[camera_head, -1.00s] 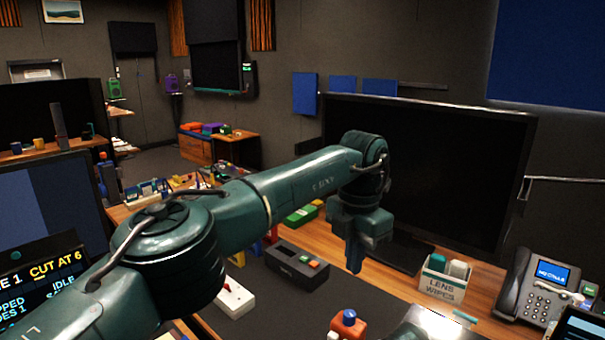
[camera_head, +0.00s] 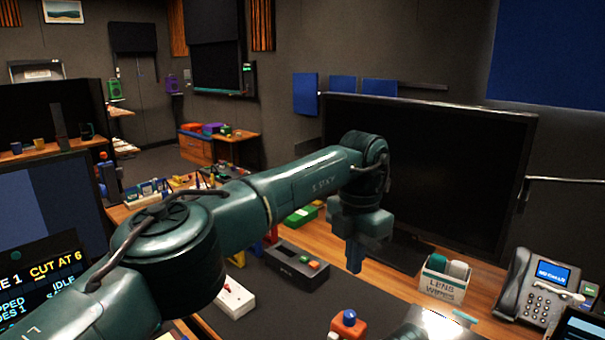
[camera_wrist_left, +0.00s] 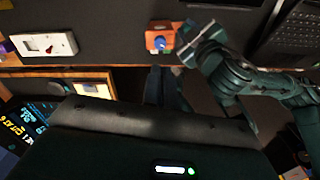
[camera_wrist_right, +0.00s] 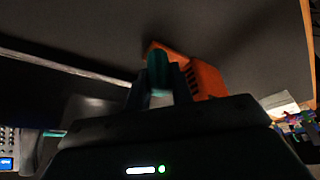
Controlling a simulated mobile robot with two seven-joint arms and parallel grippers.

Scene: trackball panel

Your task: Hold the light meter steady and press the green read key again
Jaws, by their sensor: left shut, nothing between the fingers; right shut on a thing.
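My left gripper (camera_head: 354,268) is shut and empty, hanging above the desk. My right gripper (camera_wrist_right: 160,88) is shut on a teal piece (camera_wrist_right: 158,68) close beside the orange block (camera_wrist_right: 207,80).
A white box with a red switch (camera_head: 235,298) lies at left on the mat. A large monitor (camera_head: 440,170), a lens wipes box (camera_head: 443,286) and a desk phone (camera_head: 540,285) stand at the back and right. The dark mat between is mostly clear.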

